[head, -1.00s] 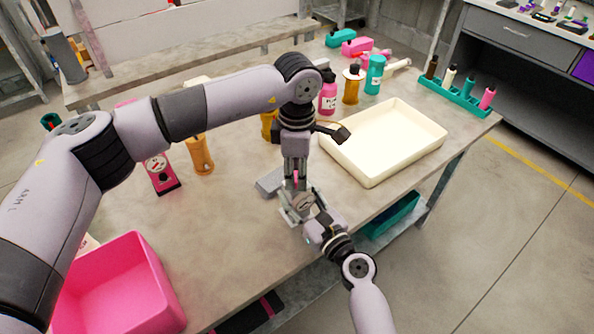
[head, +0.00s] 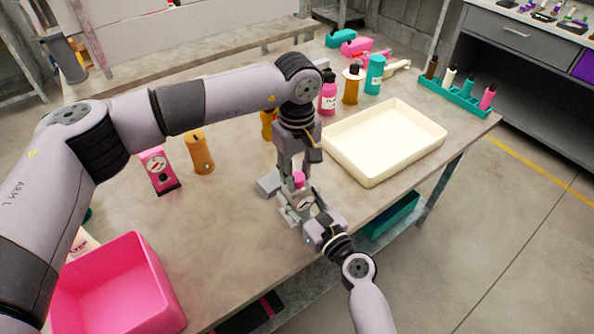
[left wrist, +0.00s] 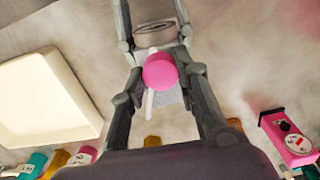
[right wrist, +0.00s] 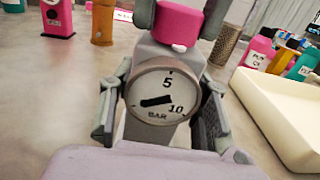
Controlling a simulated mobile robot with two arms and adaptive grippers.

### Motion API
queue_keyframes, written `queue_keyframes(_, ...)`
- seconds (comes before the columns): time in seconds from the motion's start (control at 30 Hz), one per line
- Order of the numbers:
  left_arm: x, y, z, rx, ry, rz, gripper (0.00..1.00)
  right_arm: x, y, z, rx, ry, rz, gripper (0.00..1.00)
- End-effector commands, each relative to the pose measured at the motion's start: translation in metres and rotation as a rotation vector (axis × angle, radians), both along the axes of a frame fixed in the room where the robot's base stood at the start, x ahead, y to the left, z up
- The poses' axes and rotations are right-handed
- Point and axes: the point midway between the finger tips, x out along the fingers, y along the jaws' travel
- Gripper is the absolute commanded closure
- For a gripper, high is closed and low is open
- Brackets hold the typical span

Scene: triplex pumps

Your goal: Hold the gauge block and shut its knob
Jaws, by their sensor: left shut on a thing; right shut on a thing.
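The gauge block (right wrist: 158,96) is grey with a round white dial marked 5, 10 and BAR; its dark needle lies nearly level. It stands upright on the bench near the front edge, small in the head view (head: 303,203). Its pink knob (right wrist: 178,22) is on top, with a small white tab under it. My right gripper (right wrist: 160,105) is shut on the block from the front, a finger on each side. My left gripper (left wrist: 168,72) comes from above, its fingers on either side of the knob (left wrist: 160,71) and shut on it. A white bar (left wrist: 150,98) sticks out from the knob.
A cream tray (head: 432,127) lies to the right and a pink bin (head: 150,262) at the front left. A pink gauge box (head: 160,172) and an orange bottle (head: 199,153) stand to the left. Several bottles stand at the back.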

Motion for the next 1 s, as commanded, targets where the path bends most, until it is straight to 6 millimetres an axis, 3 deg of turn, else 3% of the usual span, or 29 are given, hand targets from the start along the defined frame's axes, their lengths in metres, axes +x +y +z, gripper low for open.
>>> queue_keyframes(0.4,0.0005,0.0002,0.0006,0.0,-0.001,-0.175,0.99,-0.0001,0.0,-0.0006,0.0,0.001,0.0,1.0)
queue_keyframes(0.93,0.0004,0.0004,0.0006,0.001,-0.001,-0.197,0.99,-0.0002,-0.0001,-0.0007,-0.001,0.001,0.0,1.0)
queue_keyframes(0.97,0.0004,0.0004,0.0006,0.001,-0.001,-0.197,0.7,-0.0002,-0.0001,-0.0007,-0.001,0.001,0.0,1.0)
queue_keyframes(1.0,0.0004,0.0004,0.0006,0.001,-0.001,-0.197,0.67,-0.0002,-0.0001,-0.0007,-0.001,0.001,0.0,1.0)
